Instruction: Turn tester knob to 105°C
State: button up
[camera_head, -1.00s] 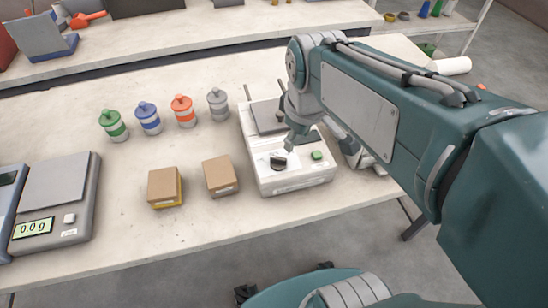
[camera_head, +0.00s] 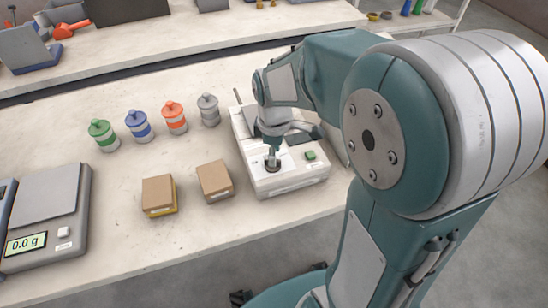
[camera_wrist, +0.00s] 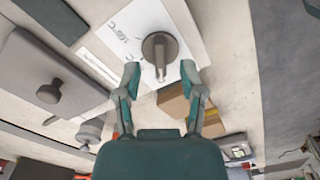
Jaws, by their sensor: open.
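The tester (camera_head: 290,184) is a white box on the bench, right of two cardboard boxes, with a green button (camera_head: 310,155) on top. Its dark round knob (camera_head: 272,165) is near the front left of the top, partly hidden by my gripper (camera_head: 273,153). In the wrist view the knob (camera_wrist: 160,48) is a grey disc with a raised grip bar, over a white label with small temperature print. The bar's pale end points down in that picture. My gripper (camera_wrist: 160,72) is open and empty, its two fingers apart on either side of the bar's lower end. Contact cannot be told.
Two cardboard boxes (camera_head: 214,181) stand left of the tester. Several canisters, including a blue-lidded one (camera_head: 138,125), line up behind them. A scale (camera_head: 45,215) reading 0.0 g is at far left. The bench (camera_head: 125,235) in front of the boxes is clear.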

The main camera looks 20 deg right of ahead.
jog(key=shift+f, duration=1.4)
grip_shut()
